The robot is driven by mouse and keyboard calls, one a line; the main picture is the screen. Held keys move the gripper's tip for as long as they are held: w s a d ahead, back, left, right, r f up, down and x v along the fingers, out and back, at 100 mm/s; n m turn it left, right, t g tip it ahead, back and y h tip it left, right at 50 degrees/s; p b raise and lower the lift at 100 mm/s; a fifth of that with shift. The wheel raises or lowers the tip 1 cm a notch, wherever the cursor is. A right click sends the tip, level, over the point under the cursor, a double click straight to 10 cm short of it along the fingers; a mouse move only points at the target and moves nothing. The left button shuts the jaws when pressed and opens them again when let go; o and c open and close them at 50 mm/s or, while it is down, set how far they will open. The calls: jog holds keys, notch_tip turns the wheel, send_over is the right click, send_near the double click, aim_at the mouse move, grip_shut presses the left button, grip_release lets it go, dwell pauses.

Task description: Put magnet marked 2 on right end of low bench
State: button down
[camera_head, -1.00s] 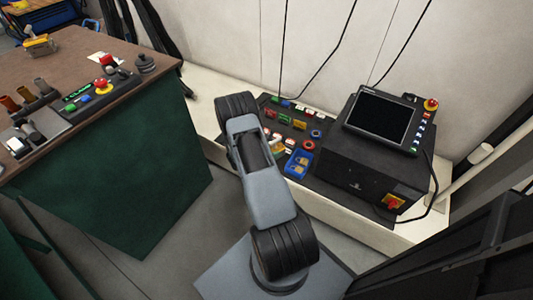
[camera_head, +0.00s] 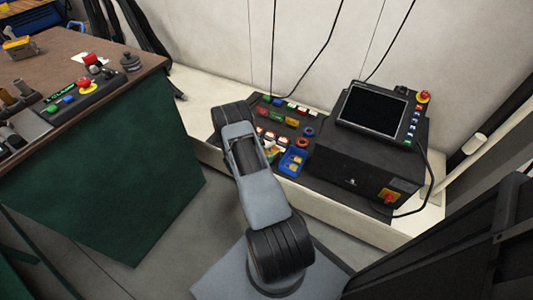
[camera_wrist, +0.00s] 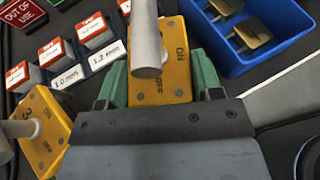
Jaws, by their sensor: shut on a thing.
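In the wrist view my gripper (camera_wrist: 160,84), with green-padded fingers, is shut on a yellow magnet (camera_wrist: 178,48) marked ON and OFF with a grey lever on top. The lever hides part of its top, and I cannot see its number. A second yellow magnet (camera_wrist: 45,140), apparently marked 3, stands at the left, apart from the held one. The low bench (camera_head: 195,92) is the long cream surface along the wall. Its right end (camera_head: 432,200) lies beyond the black machine. My arm hides the gripper in the head view.
A black machine with a screen (camera_head: 373,108) fills much of the bench's right part. A blue bin (camera_head: 292,162), also in the wrist view (camera_wrist: 250,62), holds metal pieces. Several red-and-white blocks (camera_wrist: 92,30) stand close by. A green workbench (camera_head: 110,180) is at left.

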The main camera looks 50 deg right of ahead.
jog(key=shift+c, duration=1.4)
grip_release()
jog(key=shift+f, duration=0.1)
jog(key=shift+r, duration=0.2)
jog(key=shift+a+r, duration=0.15)
jog(key=shift+a, duration=0.15)
jog(key=p+v, duration=0.3)
jog(key=v, duration=0.8)
jog(key=a+r+m+g+y, duration=0.15)
jog(key=a+r+m, duration=0.3)
jog(key=r, duration=0.65)
jog(key=s+a+r+m+t+y, duration=0.3)
jog(key=s+a+r+m+y, duration=0.3)
jog(key=a+r, duration=0.3)
jog(key=s+a+r+m+t+y, duration=0.3)
jog(key=s+a+r+m+y, duration=0.2)
jog(key=a+r, duration=0.5)
jog(key=shift+s+r+m+y, duration=0.35)
jog(key=shift+s+r+y, duration=0.15)
jog(key=shift+s, duration=0.25)
